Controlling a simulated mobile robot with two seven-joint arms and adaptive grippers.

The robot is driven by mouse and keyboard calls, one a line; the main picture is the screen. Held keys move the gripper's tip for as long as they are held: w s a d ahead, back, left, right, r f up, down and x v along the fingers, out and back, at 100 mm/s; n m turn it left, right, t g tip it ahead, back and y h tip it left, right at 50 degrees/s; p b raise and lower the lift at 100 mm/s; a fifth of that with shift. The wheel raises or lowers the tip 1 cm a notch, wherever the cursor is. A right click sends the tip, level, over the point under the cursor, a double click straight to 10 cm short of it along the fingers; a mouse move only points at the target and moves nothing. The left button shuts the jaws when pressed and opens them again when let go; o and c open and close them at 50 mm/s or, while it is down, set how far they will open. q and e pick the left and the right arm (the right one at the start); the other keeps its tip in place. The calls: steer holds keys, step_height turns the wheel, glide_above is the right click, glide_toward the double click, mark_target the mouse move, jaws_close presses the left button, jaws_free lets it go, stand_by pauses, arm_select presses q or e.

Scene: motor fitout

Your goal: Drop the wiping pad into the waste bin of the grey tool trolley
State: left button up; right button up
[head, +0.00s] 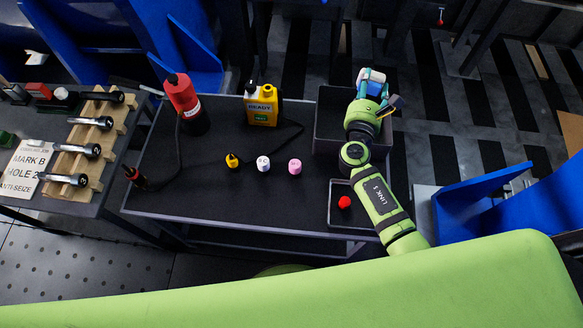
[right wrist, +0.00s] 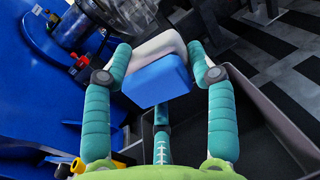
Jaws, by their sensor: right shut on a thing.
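The wiping pad (right wrist: 160,82), a block with a blue layer and a whitish layer, is held between the two teal fingers of my right gripper (right wrist: 158,78). In the head view the right gripper (head: 370,86) is at the back right of the grey tool trolley (head: 215,175), above the back right part of the dark waste bin (head: 331,112). In the right wrist view the bin (right wrist: 262,125) shows below and to the right of the pad. My left gripper is not in view.
The trolley bears a red bottle (head: 183,93), a yellow bottle (head: 262,105), and small yellow, white and pink caps. A small tray (head: 334,216) with a red piece (head: 344,202) lies in front of the bin. Blue structures (head: 475,205) stand to the right.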

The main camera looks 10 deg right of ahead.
step_height(320, 180, down, 6)
steer(key=b, duration=0.5)
steer(key=shift+r, duration=0.1)
steer(key=o, duration=1.1)
steer(key=v, duration=1.2)
steer(key=shift+s, duration=0.1)
